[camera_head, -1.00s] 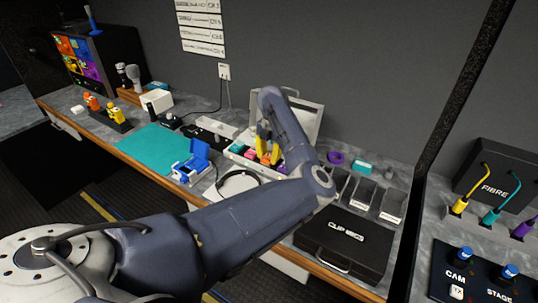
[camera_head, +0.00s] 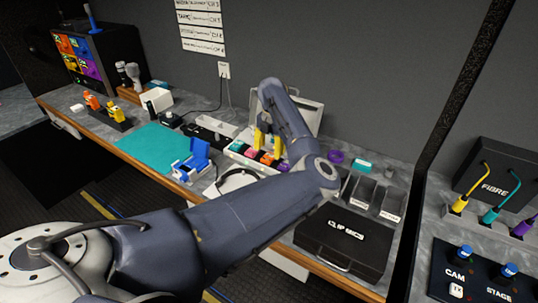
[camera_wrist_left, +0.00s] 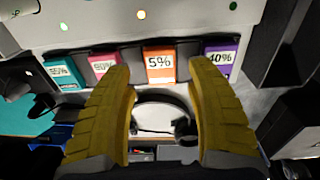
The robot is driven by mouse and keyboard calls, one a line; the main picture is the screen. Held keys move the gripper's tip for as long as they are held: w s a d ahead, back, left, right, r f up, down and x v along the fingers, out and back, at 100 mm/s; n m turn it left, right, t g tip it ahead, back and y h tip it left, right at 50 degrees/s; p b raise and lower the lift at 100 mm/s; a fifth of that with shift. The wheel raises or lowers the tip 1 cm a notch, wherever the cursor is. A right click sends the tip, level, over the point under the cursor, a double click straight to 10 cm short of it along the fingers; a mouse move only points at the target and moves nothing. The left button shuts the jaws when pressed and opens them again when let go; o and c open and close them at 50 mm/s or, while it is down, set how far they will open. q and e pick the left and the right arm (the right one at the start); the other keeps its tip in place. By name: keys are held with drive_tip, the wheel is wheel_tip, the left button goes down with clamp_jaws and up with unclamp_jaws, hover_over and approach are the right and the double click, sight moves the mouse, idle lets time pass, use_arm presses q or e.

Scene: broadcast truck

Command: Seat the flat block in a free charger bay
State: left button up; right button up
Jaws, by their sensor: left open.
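The orange block marked 5% (camera_wrist_left: 159,66) stands in a row with a teal block (camera_wrist_left: 64,74), a pink block (camera_wrist_left: 104,64) and a purple block marked 40% (camera_wrist_left: 224,59). The row is along the front of a white unit (camera_wrist_left: 200,22) with small green and orange lights. My left gripper (camera_wrist_left: 160,76) is open, its yellow fingers apart, with the orange block showing between and beyond the fingertips. In the head view the left gripper (camera_head: 267,145) hangs over the row, partly hiding it. Whether the fingers touch any block, I cannot tell. My right gripper is out of view.
A blue device (camera_head: 194,160) and a teal mat (camera_head: 155,147) lie left of the row. A black case (camera_head: 345,240) lies at front right, below dark open bins (camera_head: 362,190). My left arm crosses the bench front.

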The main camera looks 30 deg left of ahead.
sight(270, 156)
use_arm(q)
wheel_tip(270, 156, up, 9)
drive_tip(key=shift+w+d, duration=0.15)
drive_tip(key=shift+d, duration=0.1)
drive_tip(key=shift+a+r, duration=0.1)
idle(0.4)
